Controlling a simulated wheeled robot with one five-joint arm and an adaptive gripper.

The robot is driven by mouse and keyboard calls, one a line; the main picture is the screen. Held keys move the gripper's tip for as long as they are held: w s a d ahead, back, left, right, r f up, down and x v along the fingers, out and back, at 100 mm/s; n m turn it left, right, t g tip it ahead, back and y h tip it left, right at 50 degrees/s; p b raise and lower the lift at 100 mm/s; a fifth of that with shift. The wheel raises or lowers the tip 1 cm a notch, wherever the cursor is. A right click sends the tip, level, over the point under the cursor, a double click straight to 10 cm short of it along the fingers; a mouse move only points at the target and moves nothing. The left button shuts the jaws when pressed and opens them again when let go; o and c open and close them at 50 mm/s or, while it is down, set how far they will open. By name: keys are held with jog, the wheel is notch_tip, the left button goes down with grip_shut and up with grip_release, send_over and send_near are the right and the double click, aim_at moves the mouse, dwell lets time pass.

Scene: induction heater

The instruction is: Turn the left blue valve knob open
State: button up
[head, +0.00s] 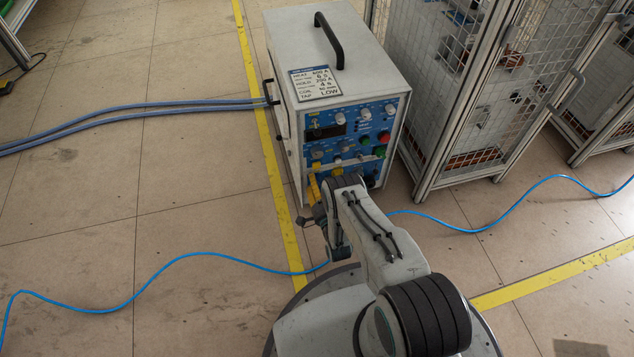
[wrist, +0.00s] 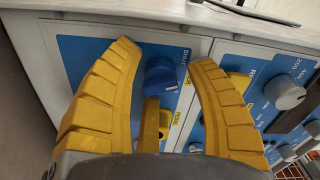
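The blue valve knob (wrist: 162,76) is on the blue front panel, near the middle of the wrist view. My gripper (wrist: 165,55) has its two yellow fingers spread, one on each side of the knob, with a visible gap on both sides. A yellow part (wrist: 152,122) shows just below the knob, between the fingers. In the head view the yellow fingers of my gripper (head: 324,181) are at the lower left front of the heater (head: 338,78). The knob is hidden there behind my gripper and arm.
Grey knobs (wrist: 284,94) are on the panel right of my gripper. A wire-mesh cage (head: 465,90) stands close to the heater's right. Blue-grey cables (head: 140,108) leave its left side. A thin blue hose (head: 170,263) lies on the floor. Open floor lies to the left.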

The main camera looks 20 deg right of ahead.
grip_shut()
jog(key=shift+m, duration=0.3)
jog(key=m, duration=0.2)
jog(key=shift+m+p, duration=0.3)
jog(key=shift+m, duration=0.1)
jog(key=m, duration=0.3)
jog(key=shift+m, duration=0.3)
jog(key=m+p, duration=0.1)
jog(key=m, duration=0.5)
jog(key=shift+m, duration=0.3)
jog(key=shift+r, duration=0.1)
jog(key=shift+o, duration=0.7)
grip_release()
